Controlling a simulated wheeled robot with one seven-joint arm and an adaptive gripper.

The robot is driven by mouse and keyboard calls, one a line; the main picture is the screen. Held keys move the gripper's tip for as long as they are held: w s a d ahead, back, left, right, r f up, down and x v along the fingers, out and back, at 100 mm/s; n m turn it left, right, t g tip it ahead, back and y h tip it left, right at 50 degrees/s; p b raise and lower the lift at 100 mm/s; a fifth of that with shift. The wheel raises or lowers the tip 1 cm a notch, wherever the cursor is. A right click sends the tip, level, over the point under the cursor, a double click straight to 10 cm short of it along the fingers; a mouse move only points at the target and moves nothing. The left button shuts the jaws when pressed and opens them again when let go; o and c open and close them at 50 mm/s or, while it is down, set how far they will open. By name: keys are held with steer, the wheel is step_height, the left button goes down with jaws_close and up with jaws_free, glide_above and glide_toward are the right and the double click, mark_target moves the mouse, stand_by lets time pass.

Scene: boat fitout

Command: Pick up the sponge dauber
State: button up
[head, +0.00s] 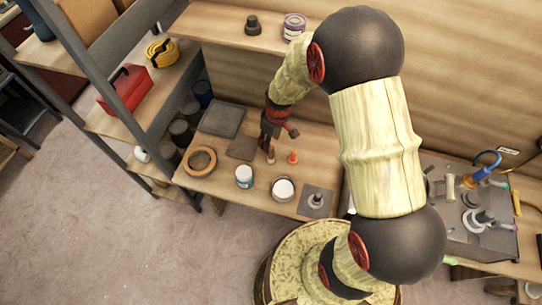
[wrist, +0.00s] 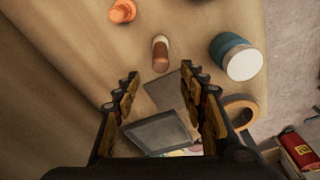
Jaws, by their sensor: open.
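In the wrist view my gripper (wrist: 163,80) is open and empty. The dauber lies beyond the fingertips, roughly in line with the gap between them, and no finger appears to touch it.
An orange cone-like item (head: 293,157) stands close right of the dauber. A teal-labelled jar (head: 244,177), an open white tin (head: 283,189), a tape ring (head: 199,161) and a grey tray (head: 222,119) are around it. A metal shelf (head: 92,75) stands left.

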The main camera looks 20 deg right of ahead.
mark_target(270, 155)
step_height(270, 155, down, 5)
steer(key=shift+s+f, duration=0.15)
steer(key=shift+w+a+f+b, duration=0.1)
steer(key=shift+f+b, duration=0.4)
steer(key=shift+f, duration=1.05)
steer(key=shift+w+f+b, duration=0.1)
steer(key=shift+f+b, duration=0.4)
steer(key=shift+f, duration=1)
steer(key=shift+c, duration=0.2)
jaws_close()
